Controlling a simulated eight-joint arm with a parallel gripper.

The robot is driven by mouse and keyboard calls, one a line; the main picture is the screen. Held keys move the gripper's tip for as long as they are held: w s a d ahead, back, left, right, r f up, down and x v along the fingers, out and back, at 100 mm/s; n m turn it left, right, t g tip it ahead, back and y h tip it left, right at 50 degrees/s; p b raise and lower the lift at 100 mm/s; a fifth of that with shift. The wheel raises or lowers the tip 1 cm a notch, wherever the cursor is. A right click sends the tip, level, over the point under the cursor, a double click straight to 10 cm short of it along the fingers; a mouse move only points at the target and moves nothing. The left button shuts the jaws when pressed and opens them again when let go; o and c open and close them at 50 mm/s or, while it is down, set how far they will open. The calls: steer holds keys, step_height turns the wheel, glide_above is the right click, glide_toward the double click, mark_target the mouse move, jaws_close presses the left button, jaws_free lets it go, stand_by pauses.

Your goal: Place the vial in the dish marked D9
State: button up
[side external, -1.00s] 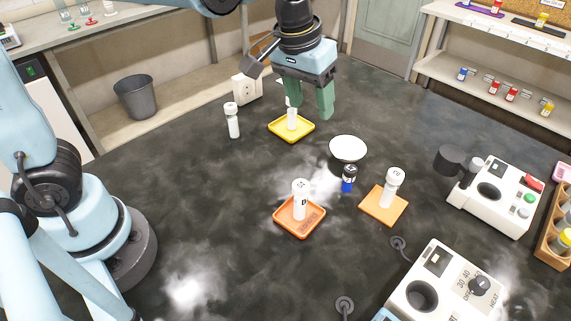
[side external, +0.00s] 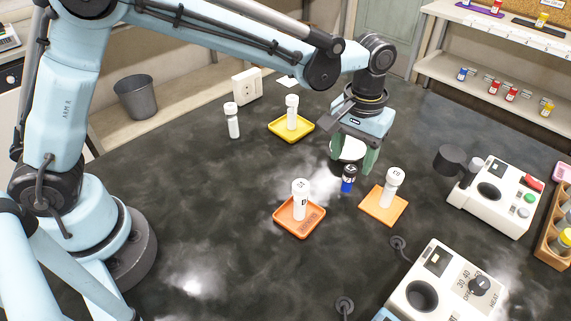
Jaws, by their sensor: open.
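White capped vials stand upright on the yellow dish (side external: 275,127), on the orange dish (side external: 290,230) and on the flat orange square (side external: 375,212): vials (side external: 292,113), (side external: 300,202) and (side external: 390,190). Another white vial (side external: 233,122) stands on the bare bench. The mark D9 is not legible on any dish.
White instruments (side external: 500,200) and (side external: 440,285) stand at the right, with a wooden rack (side external: 556,225) at the edge. A white box (side external: 246,86) stands at the back. The front left of the dark bench (side external: 230,265) is clear.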

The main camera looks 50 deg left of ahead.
mark_target(351, 168)
steer(key=shift+d+f, duration=0.1)
steer(key=shift+f, duration=2.9)
jaws_close()
steer(key=shift+r, duration=0.1)
